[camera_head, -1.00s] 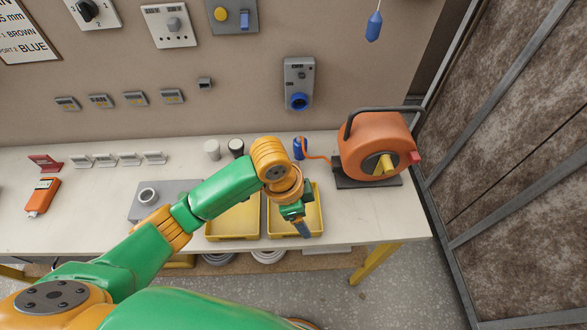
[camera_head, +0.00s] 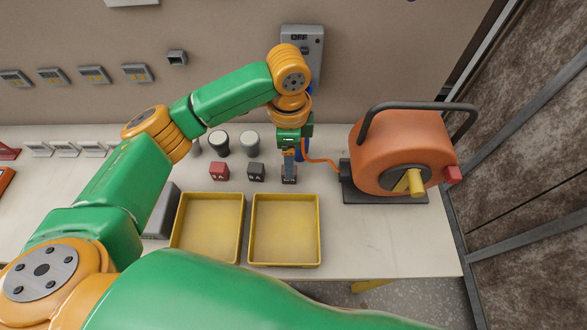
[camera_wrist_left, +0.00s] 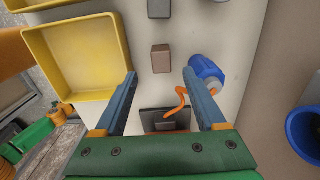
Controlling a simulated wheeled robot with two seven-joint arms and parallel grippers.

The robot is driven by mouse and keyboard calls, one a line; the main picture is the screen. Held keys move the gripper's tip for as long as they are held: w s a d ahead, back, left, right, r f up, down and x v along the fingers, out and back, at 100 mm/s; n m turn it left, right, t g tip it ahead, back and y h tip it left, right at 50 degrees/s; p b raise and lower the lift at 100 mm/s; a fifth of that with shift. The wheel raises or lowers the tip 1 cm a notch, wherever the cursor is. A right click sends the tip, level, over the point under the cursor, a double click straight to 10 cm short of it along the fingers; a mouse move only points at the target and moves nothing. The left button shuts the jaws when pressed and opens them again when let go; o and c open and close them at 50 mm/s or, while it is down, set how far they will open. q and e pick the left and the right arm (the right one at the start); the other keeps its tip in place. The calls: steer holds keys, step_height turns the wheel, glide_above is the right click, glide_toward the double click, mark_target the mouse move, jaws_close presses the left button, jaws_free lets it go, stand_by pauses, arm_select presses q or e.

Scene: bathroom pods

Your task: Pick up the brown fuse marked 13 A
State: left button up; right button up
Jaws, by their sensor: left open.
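A small brown block, the fuse (camera_head: 289,180), stands on the white bench behind the right yellow tray, largely hidden by my gripper in the head view. In the left wrist view the brown fuse (camera_wrist_left: 161,58) lies just beyond and between the fingertips, apart from both. Its marking cannot be read. My left gripper (camera_head: 289,166) points down over it; its two blue-grey fingers are spread and empty in the left wrist view (camera_wrist_left: 160,75). A dark grey fuse (camera_head: 256,172) and a red fuse (camera_head: 219,171) stand to its left. My right gripper is not in view.
Two empty yellow trays (camera_head: 285,264) (camera_head: 210,257) lie in front of the fuses. The orange cable reel (camera_head: 395,150) stands to the right, its cable running to a blue plug (camera_wrist_left: 204,70) close beside one finger.

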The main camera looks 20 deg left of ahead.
mark_target(294, 182)
arm_select(q)
steer(key=shift+s+f, duration=0.2)
steer(key=shift+f, duration=0.1)
steer(key=f, duration=0.2)
steer(key=f+p, duration=0.1)
steer(key=f, duration=0.3)
steer(key=shift+w+a+p, duration=0.2)
steer(key=shift+w+p, duration=0.1)
steer(key=shift+f, duration=0.3)
jaws_close()
